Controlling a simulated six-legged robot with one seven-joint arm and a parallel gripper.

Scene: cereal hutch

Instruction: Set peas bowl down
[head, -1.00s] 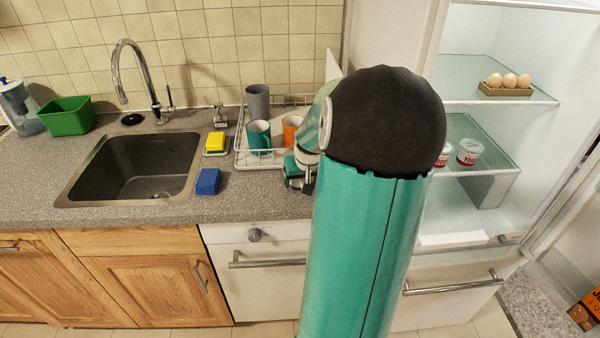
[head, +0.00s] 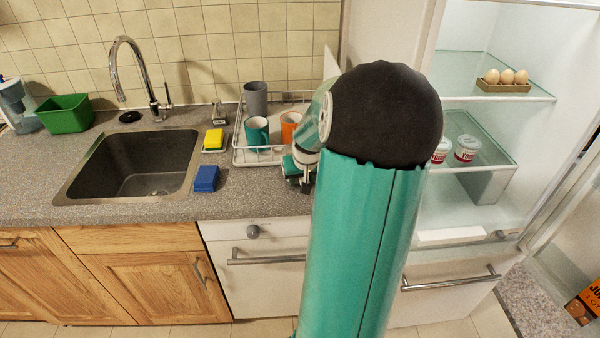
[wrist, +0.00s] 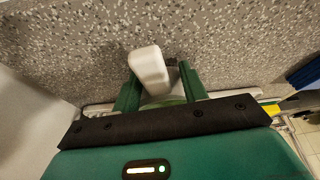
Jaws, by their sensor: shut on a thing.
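In the wrist view my gripper (wrist: 160,84) has its two green fingers on either side of a white, rounded piece (wrist: 148,66), over speckled grey counter. This piece seems to be part of the held bowl. A pale greenish curve shows just behind it, mostly hidden by the gripper body. I cannot see any peas or the whole bowl. In the head view my gripper (head: 298,172) is at the counter's edge, just right of and in front of the dish rack, and my arm hides most of it and what it holds.
The dish rack (head: 243,158) holds several cups. A yellow sponge (head: 214,139) and a blue sponge (head: 206,178) lie between it and the sink (head: 130,165). The fridge stands open at right, with eggs (head: 506,77) and yoghurt pots (head: 467,148). Counter (head: 255,200) in front of the rack is clear.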

